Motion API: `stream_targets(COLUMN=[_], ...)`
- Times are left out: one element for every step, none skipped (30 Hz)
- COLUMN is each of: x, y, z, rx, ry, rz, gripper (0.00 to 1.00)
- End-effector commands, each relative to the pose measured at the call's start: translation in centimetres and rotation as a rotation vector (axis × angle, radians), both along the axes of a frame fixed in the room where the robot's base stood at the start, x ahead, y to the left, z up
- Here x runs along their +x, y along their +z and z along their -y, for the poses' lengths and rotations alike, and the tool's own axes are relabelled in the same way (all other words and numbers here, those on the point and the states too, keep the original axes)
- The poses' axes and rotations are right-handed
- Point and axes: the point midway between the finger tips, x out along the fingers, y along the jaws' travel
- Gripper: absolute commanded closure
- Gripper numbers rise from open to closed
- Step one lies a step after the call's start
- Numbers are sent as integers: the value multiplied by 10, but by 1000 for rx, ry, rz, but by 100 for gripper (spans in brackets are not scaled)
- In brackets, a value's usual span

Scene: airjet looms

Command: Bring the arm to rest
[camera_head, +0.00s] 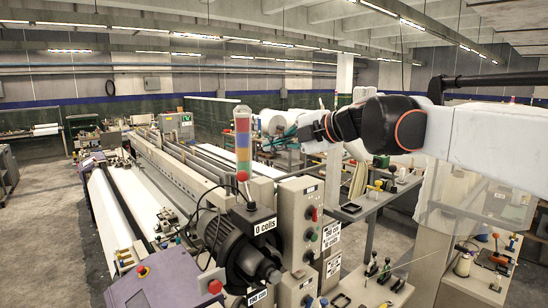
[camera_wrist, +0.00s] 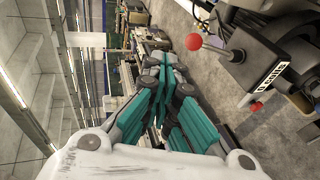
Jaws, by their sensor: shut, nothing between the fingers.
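My white and black arm reaches in from the right side of the head view, raised above the machines and tables. My gripper (camera_head: 284,138) is at its left end, with teal finger pads partly showing. In the wrist view my gripper (camera_wrist: 172,76) fills the middle, its teal and grey fingers drawn together. The gripper is shut and empty. The wrist view is turned on its side. No object touches the fingers.
A loom (camera_head: 165,155) runs back on the left. Its signal tower (camera_head: 243,140) stands left of my gripper, and a dark motor (camera_head: 235,245) is below. Tables with tools stand at the right. A red ball knob (camera_wrist: 193,42) shows near the fingers in the wrist view.

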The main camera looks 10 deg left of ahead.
Motion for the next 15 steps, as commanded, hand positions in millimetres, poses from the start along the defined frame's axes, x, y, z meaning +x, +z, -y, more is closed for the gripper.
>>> stream_targets(x=[-1, -2, -3, -3, -3, -3, -3, -3, -3, -3, -3, -3, -3, -3, -3], y=[3, 4, 5, 6, 6, 7, 7, 7, 7, 7, 7, 7, 7, 7, 7], z=[4, 5, 6, 7, 7, 7, 7, 7, 7, 7, 7, 7, 7, 7, 8], rx=[0, 0, 0, 0, 0, 0, 0, 0, 0, 0, 0, 0, 0, 0, 2], ry=[-1, -1, 0, 0, 0, 0, 0, 0, 0, 0, 0, 0, 0, 0, -2], rz=[-1, -1, 0, 0, 0, 0, 0, 0, 0, 0, 0, 0, 0, 0, 1], gripper=[100, 100, 100, 100, 100, 100, 100, 100, 100, 100, 100, 100, 100, 100, 100])
